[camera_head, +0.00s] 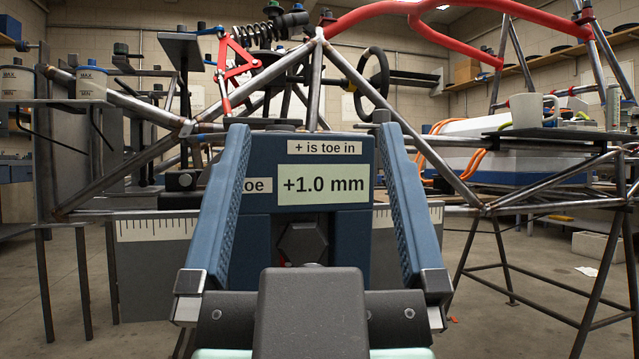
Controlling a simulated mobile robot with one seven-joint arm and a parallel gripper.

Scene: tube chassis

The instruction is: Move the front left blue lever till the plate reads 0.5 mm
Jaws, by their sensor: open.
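The readout plate (321,190) is pale green and reads +1.0 mm. It sits on a dark blue block (345,240) under a label saying "+ is toe in"; another label, partly hidden, ends in "oe". My gripper (312,128) is open, its two blue fingers standing wide on either side of the plate, with nothing seen held between them. A dark hexagonal part (303,241) shows low on the block. A short blue bar (205,127) shows by the left fingertip; I cannot tell whether it is the front left lever.
Steel chassis tubes (140,105) cross the view on a black-legged stand. White scale strips (155,228) flank the block. A red wishbone (236,62) and steering wheel (375,85) are above and behind. A mug (531,110) stands on a shelf at right.

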